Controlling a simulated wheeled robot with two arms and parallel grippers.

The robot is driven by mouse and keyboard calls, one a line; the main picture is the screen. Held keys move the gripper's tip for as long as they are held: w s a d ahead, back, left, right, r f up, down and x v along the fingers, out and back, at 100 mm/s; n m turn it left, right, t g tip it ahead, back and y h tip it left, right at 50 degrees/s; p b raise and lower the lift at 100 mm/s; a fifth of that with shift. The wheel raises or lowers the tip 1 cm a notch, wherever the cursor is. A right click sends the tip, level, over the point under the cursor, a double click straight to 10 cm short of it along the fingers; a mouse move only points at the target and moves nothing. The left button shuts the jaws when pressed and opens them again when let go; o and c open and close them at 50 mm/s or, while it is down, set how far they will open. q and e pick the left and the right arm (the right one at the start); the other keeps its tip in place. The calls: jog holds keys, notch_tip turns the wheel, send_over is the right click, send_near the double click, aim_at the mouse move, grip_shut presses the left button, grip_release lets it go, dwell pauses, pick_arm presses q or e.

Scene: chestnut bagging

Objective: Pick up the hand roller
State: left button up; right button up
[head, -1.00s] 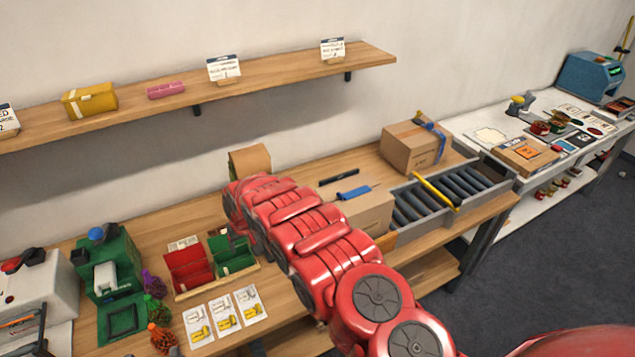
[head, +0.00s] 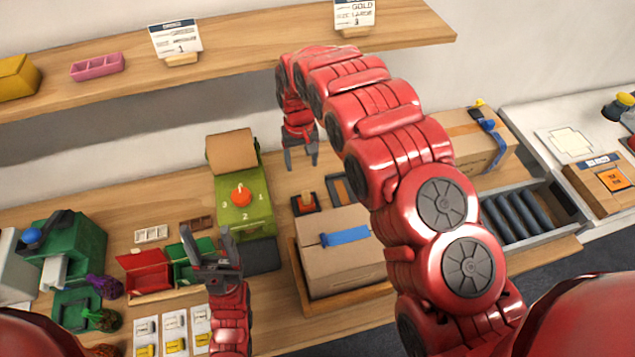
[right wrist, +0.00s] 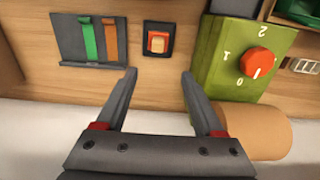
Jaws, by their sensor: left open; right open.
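No hand roller can be made out for certain. A small block (head: 305,203) with an orange-red top on a dark base lies on the bench; it also shows in the right wrist view (right wrist: 158,39). My right gripper (head: 302,163) is open and empty, pointing down above the bench near that block. In the right wrist view its spread fingers (right wrist: 157,76) have only bench between them. A blue strip (head: 345,236) lies on top of a cardboard box (head: 345,275). My left gripper (head: 207,238) is open and empty over the red and green bins.
A green machine (head: 232,192) with an orange knob and a brown roll stands left of my right gripper. A dark tray with green and orange strips (right wrist: 90,38) lies beside the block. A grey roller conveyor (head: 535,222) is at right; a shelf (head: 225,65) runs above.

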jog(key=b, duration=1.1)
send_over(305, 194)
notch_tip(305, 194, down, 11)
jog(key=shift+a+r, duration=0.1)
jog(key=shift+r, duration=0.05)
jog(key=shift+f+p, duration=0.25)
jog(key=shift+p, duration=0.6)
jog(key=shift+f, duration=0.45)
jog(key=shift+f+p, duration=0.8)
jog(key=shift+p, duration=0.1)
notch_tip(305, 194, down, 2)
jog(key=shift+f+p, duration=0.1)
jog(key=shift+p, duration=0.45)
jog(key=shift+f, duration=0.65)
grip_shut()
